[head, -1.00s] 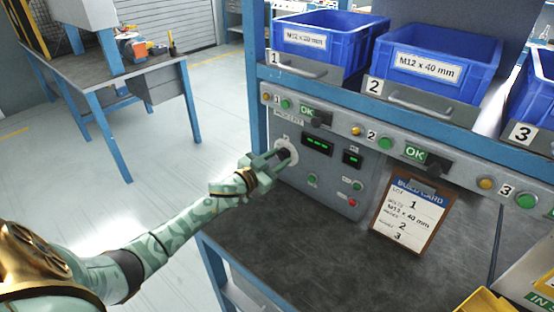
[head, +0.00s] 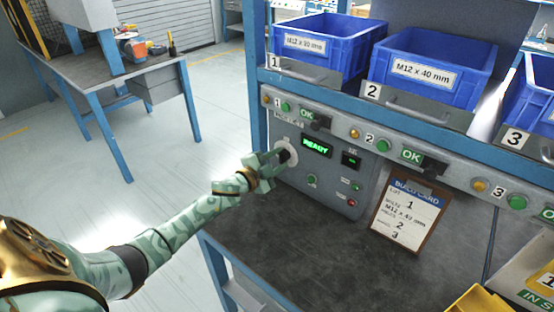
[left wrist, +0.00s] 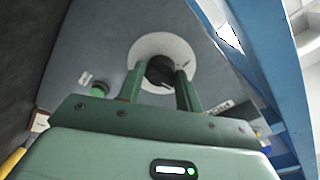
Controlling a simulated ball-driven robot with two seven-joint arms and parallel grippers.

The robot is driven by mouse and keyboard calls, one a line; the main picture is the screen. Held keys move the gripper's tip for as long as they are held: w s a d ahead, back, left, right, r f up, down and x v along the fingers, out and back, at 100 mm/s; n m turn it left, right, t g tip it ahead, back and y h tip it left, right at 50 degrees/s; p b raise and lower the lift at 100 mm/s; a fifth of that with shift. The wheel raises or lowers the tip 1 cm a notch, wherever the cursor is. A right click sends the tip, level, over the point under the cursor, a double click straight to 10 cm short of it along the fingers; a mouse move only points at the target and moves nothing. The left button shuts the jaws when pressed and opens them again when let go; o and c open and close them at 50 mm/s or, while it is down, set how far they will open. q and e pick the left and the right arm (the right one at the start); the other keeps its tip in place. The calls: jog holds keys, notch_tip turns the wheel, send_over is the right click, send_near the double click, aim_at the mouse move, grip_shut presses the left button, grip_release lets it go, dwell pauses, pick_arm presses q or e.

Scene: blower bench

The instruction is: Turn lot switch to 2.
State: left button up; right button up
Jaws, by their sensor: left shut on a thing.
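The lot switch (left wrist: 160,70) is a black knob on a round white dial (left wrist: 178,47). The dial is on the left side of a grey control panel (head: 330,190). My left gripper (head: 280,158) is at the dial, and its two fingers are shut on the knob, one on each side. The fingers hide part of the knob, and I cannot read which number it points to. The panel's green display (head: 317,147) reads READY. My right gripper is not in view.
Blue bins (head: 425,68) stand on the shelf above. A build card (head: 408,215) on a clipboard leans to the right of the panel. The dark bench top (head: 310,250) in front is clear. A yellow bin (head: 482,300) sits at the lower right.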

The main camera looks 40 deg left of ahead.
pick_arm(q)
jog(key=m, duration=0.4)
jog(key=shift+r, duration=0.15)
jog(key=shift+m+y, duration=0.4)
jog(key=shift+m, duration=0.7)
jog(key=o, duration=0.9)
jog(key=shift+s, duration=0.15)
